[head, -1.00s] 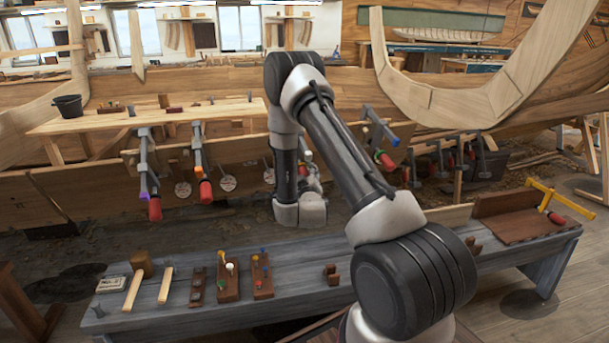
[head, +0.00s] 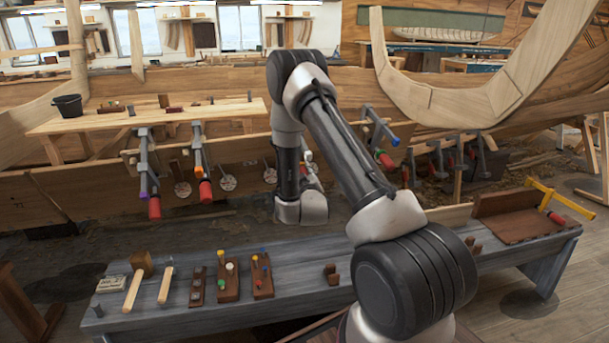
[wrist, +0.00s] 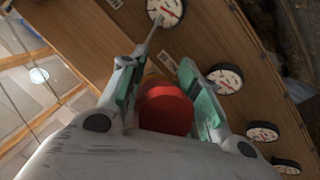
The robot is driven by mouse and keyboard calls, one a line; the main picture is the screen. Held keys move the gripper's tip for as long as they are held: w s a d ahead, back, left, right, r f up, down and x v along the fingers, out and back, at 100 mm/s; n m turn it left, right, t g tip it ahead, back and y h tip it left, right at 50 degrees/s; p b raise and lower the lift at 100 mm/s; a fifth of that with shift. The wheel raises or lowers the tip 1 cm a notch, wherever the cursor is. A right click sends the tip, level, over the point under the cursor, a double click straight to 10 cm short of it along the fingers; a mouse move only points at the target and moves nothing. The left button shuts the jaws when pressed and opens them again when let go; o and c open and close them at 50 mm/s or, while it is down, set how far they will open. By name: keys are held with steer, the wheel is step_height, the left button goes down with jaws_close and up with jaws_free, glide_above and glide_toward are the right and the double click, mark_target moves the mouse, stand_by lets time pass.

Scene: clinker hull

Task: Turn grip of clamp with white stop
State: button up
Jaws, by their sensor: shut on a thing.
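In the wrist view a red grip (wrist: 167,108) sits between the two green-padded fingers of my gripper (wrist: 165,92), which is shut on it. The rest of that clamp is mostly hidden, and I cannot make out its white stop there. In the head view my forearm covers most of this clamp and my gripper.
Several round dials (wrist: 224,78) are on the plank close beside my gripper. A plank shelf (head: 225,108) with a black bucket (head: 68,106) is above the left clamps. A yellow clamp (head: 565,200) lies at the bench's right end.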

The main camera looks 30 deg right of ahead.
steer(key=shift+a+f+m+y, duration=0.1)
steer(key=shift+a+m+y, duration=0.1)
steer(key=shift+m+y, duration=1.15)
steer(key=shift+w, duration=0.1)
steer(key=o, duration=1)
steer(key=f+v, duration=0.1)
steer(key=v, duration=1.1)
steer(key=shift+r, duration=0.45)
